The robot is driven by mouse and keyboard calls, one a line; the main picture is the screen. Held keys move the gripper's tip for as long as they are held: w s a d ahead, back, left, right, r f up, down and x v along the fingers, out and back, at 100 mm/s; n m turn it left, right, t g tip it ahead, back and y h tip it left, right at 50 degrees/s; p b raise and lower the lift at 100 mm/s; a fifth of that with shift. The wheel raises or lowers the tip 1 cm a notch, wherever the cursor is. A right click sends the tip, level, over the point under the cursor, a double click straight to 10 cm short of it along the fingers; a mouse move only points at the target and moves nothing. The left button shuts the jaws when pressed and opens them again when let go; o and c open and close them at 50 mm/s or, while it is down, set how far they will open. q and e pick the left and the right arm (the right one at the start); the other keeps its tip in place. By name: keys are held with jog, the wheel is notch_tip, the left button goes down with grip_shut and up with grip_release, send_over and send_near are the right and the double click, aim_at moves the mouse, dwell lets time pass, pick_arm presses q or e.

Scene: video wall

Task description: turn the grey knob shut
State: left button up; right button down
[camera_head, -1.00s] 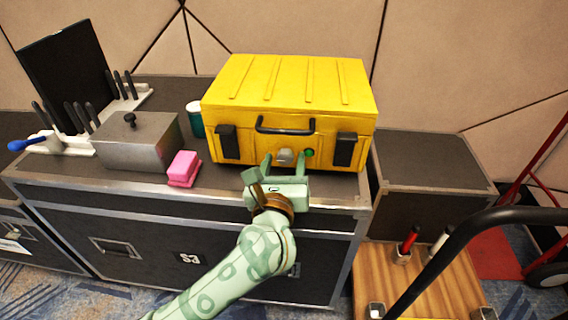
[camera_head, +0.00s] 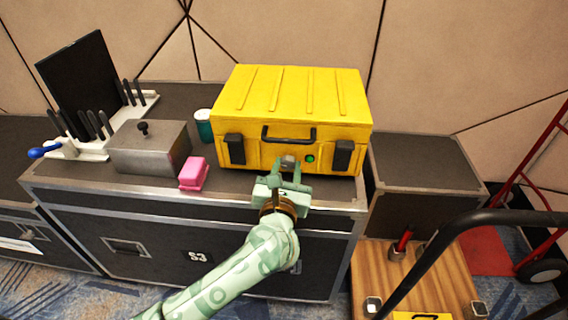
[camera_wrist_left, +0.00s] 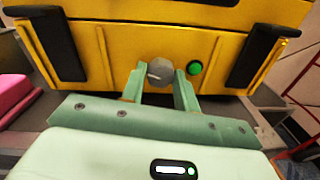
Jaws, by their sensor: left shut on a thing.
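The grey knob (camera_head: 288,161) is on the front of a yellow case (camera_head: 290,92), below its black handle. It also shows in the left wrist view (camera_wrist_left: 160,72) as a round grey disc with a small mark toward its left side. My left gripper (camera_head: 289,170) is shut on the knob, one finger on each side, as the left wrist view (camera_wrist_left: 159,84) also shows. The knob's lower part is partly hidden by the fingers. A green button (camera_wrist_left: 194,67) is just right of the knob. My right gripper is not in view.
The case stands on a black road case (camera_head: 130,215). Left of it are a pink block (camera_head: 194,173), a teal cup (camera_head: 204,125), a metal box (camera_head: 150,148) and a white rack of dark handles. A wooden-topped cart (camera_head: 430,275) stands at the lower right.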

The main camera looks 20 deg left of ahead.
pick_arm(q)
jog(key=m+p, duration=0.1)
jog(key=p, duration=0.1)
jog(key=m+p, duration=0.2)
jog(key=shift+r+m, duration=0.3)
jog(key=shift+r, duration=0.1)
jog(key=m+p, duration=0.4)
jog(key=shift+d+f+m, duration=0.1)
jog(key=shift+m, duration=0.2)
jog(key=m+p, duration=0.3)
jog(key=shift+f, duration=0.1)
jog(key=shift+f+m+p, duration=0.2)
jog(key=shift+m+p, duration=0.55)
jog(key=shift+m, duration=0.55)
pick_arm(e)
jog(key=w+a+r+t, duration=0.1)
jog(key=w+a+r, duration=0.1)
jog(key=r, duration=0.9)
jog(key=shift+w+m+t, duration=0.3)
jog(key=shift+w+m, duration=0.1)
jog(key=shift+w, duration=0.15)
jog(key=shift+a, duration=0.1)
pick_arm(q)
jog(key=o, duration=1)
jog(key=shift+c, duration=0.2)
